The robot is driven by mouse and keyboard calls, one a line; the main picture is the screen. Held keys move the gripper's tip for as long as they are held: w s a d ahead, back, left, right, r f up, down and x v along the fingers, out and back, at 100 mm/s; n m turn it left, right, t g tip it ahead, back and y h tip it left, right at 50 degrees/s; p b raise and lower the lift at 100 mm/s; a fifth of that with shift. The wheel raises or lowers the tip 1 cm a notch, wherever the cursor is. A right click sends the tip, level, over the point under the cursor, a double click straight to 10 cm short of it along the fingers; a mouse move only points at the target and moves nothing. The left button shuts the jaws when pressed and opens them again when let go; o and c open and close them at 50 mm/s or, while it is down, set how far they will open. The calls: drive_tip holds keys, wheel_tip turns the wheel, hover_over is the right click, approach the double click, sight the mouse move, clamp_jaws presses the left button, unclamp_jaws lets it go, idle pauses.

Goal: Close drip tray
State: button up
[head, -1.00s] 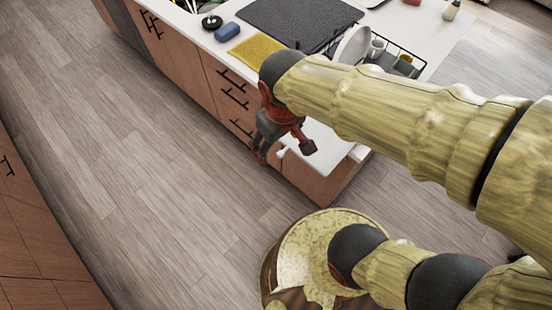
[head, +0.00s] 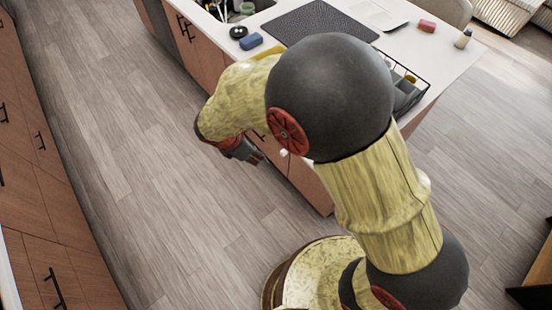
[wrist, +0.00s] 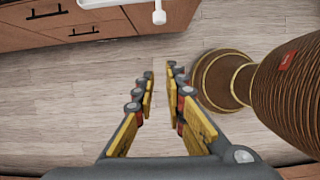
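The drip tray is mostly hidden behind my arm in the head view. A white rounded spout-like end (head: 284,152) sticks out past the island's side there; it seems to belong to the tray. The same white end (wrist: 159,16) hangs at the top of the wrist view, near a white edge (wrist: 100,3). My gripper (head: 243,149) is left of the white end in the head view, beside the cabinet fronts. In the wrist view my gripper (wrist: 160,76) has its fingers apart, with only floor between them. It touches nothing that I can see.
A dish rack (head: 412,88) stands on the island behind my arm. Drawers with black handles (wrist: 83,33) line the island. Open wooden floor (head: 130,160) lies to the left.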

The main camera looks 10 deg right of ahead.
drive_tip(key=shift+w+d+f, duration=0.1)
drive_tip(key=shift+f, duration=0.25)
clamp_jaws()
drive_tip(key=w+d+f+b, duration=0.1)
drive_tip(key=w+d+f, duration=0.3)
drive_tip(key=d+f, duration=0.2)
wheel_tip(320, 180, down, 2)
drive_tip(key=shift+f, duration=0.25)
drive_tip(key=shift+w+d, duration=0.15)
drive_tip(key=w+d+p, duration=0.1)
drive_tip(key=w+d, duration=0.3)
drive_tip(key=d, duration=0.2)
drive_tip(key=w+d+p, duration=0.2)
drive_tip(key=w+d, duration=0.3)
drive_tip(key=d, duration=0.2)
drive_tip(key=w+d+p, duration=0.2)
drive_tip(key=w+d, duration=0.2)
drive_tip(key=d, duration=0.3)
drive_tip(key=shift+w, duration=0.3)
